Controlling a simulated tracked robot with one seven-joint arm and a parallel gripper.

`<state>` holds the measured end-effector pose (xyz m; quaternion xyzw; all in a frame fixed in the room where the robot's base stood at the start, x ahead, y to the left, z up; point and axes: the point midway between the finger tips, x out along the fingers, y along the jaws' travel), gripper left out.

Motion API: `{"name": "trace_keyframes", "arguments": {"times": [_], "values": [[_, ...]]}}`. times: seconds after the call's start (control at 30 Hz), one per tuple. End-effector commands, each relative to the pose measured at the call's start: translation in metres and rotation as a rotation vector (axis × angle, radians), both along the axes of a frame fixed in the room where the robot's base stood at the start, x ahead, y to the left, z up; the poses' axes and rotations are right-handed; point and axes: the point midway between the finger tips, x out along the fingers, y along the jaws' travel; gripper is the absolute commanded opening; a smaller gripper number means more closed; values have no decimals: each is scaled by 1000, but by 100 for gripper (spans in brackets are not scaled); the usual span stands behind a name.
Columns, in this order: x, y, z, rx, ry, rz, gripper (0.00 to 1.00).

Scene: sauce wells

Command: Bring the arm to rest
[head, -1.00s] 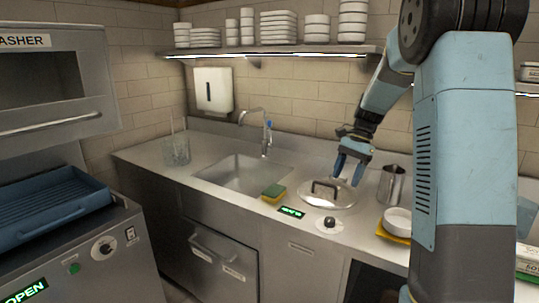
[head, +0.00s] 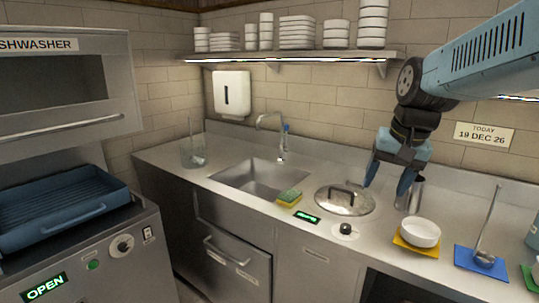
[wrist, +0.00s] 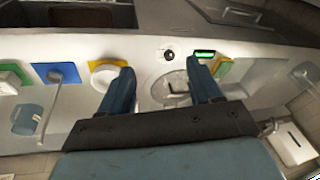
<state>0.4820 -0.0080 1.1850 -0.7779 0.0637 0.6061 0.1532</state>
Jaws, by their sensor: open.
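My gripper (head: 386,184) has two blue fingers and is open and empty. In the head view it hangs fingers-down above the back of the steel counter, between the metal lid and the metal cup. In the wrist view its fingers (wrist: 163,88) are spread wide, with nothing between them but the counter and part of the lid beyond. The round lid (head: 343,203) with a dark handle lies flat on the counter, left of the gripper. The metal cup (head: 412,196) stands to the right, partly hidden behind a finger.
A white bowl (head: 421,232) sits on a yellow mat, and a ladle (head: 487,247) rests on a blue mat (head: 476,266). The sink (head: 262,178), faucet (head: 282,140) and sponge (head: 289,197) lie left. A shelf (head: 300,57) with stacked dishes runs above. The dishwasher (head: 60,60) stands far left.

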Motion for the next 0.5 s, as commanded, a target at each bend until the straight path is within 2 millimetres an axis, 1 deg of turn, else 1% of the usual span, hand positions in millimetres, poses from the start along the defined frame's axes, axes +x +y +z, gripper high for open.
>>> {"name": "trace_keyframes", "arguments": {"times": [0.03, 0.1, 0.3, 0.4, 0.5], "values": [[-13, 2, 1, -19, -30, 30, 64], [-27, 4, 2, -46, -68, 72, 64], [-65, 6, -3, -127, -167, 182, 64], [-78, 7, -6, -160, -203, 223, 64], [-86, 7, -8, -184, -228, 251, 64]]}}
